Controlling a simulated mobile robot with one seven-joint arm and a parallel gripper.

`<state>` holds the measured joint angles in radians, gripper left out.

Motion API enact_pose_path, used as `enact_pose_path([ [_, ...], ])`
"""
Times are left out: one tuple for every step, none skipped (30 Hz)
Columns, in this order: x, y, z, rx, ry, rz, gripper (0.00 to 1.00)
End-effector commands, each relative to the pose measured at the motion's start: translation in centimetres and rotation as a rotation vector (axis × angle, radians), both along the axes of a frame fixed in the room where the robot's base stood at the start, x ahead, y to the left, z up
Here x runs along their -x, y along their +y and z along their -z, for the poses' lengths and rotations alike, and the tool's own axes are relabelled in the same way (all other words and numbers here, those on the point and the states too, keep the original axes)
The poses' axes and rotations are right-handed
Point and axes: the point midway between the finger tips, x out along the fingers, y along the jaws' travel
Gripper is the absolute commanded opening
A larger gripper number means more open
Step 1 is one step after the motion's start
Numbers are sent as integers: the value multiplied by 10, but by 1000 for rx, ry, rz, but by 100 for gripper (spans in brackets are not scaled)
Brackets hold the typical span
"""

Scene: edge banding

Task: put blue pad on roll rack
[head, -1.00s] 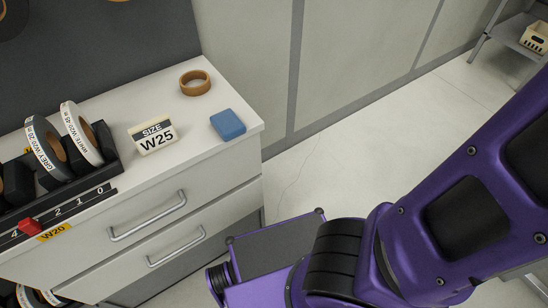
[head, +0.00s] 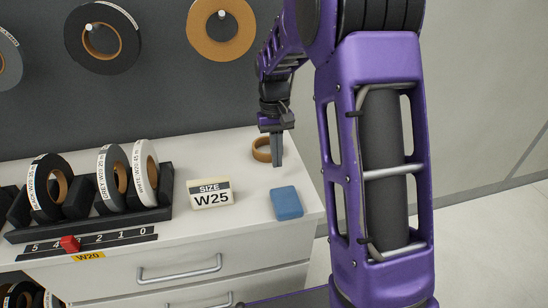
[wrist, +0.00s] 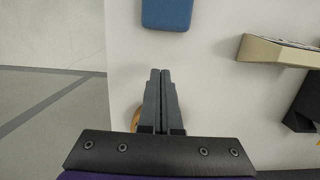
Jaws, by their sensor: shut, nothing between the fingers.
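The blue pad (head: 286,203) lies flat on the white cabinet top near its right front corner. It also shows at the top edge of the wrist view (wrist: 167,13), partly cut off. My gripper (head: 278,163) points down above the cabinet top, behind the pad and apart from it. Its two fingers are together and empty, as the wrist view (wrist: 160,72) also shows. The roll rack (head: 95,214) is a black holder on the left of the cabinet top. It holds black, grey and white tape rolls standing upright, with gaps between some of them.
A tan tape roll (head: 262,150) lies just behind my fingers. The W25 size block (head: 210,193) stands between rack and pad. A numbered strip (head: 95,243) with a red slider (head: 69,243) runs along the front. Larger rolls hang on the dark back panel (head: 160,60).

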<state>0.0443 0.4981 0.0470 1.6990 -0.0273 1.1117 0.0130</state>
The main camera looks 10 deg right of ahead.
Motion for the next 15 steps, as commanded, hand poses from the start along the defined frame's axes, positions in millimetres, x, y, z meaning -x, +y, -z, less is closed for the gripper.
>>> enact_pose_path([
  [3,-1,2,0,2,2,0],
  [6,-1,1,0,3,2,0],
  [10,0,1,-1,2,2,0],
  [13,0,1,-1,2,2,0],
  [18,0,1,-1,2,1,0],
  [25,0,1,-1,3,1,0],
  [30,0,1,-1,3,1,0],
  [36,0,1,-1,3,1,0],
  [44,0,2,-1,3,1,0],
  [51,0,1,-1,2,1,0],
  [57,0,1,-2,3,1,0],
  [65,0,1,-2,3,1,0],
  [72,1,1,-2,3,1,0],
  [78,1,1,-2,2,1,0],
  [86,1,1,-2,3,2,0],
])
